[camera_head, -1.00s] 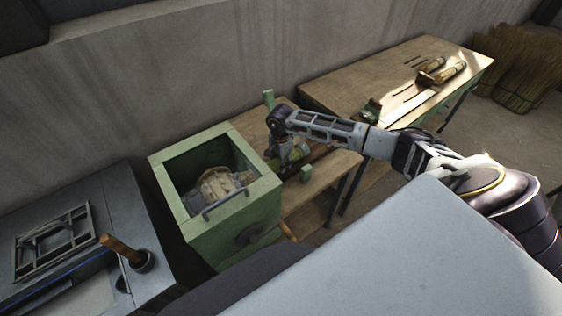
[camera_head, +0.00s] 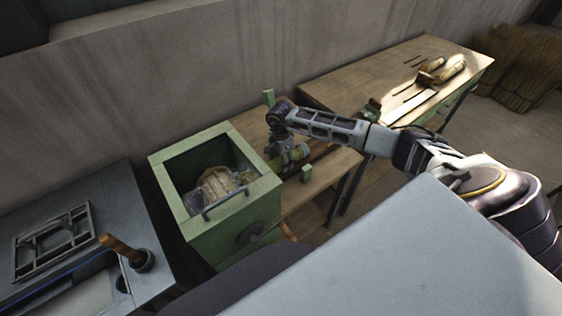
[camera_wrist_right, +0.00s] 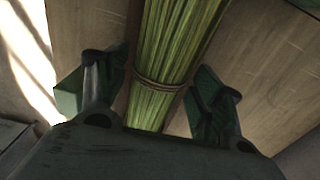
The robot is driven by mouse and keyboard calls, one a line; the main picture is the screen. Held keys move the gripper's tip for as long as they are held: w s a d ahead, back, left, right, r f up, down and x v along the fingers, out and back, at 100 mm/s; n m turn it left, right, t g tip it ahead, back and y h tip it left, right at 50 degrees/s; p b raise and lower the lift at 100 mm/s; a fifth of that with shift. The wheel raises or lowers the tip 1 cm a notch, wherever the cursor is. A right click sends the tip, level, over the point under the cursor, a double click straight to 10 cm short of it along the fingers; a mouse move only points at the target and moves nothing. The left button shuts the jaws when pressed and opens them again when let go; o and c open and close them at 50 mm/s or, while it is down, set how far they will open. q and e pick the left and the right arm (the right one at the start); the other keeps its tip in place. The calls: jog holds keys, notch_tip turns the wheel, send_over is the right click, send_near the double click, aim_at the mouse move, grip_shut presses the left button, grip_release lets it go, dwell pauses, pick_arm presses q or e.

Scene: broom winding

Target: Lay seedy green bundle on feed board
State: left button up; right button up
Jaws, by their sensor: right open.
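The green bundle (camera_wrist_right: 165,65) runs between the two open fingers of my right gripper (camera_wrist_right: 160,95) in the right wrist view, with a gap on each side. A brown cord ties it around the middle. It lies over a wooden surface (camera_wrist_right: 265,60). In the head view my right gripper (camera_head: 288,160) is low over the wooden bench beside the green box, and a bit of the bundle (camera_head: 302,152) shows by it. Seeds are too small to make out. My left gripper is not in view.
A grey bench (camera_head: 70,245) is at left.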

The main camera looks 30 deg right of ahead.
notch_tip(320, 180, up, 11)
jog(key=b, duration=0.1)
jog(key=shift+b, duration=0.4)
dwell(0.5)
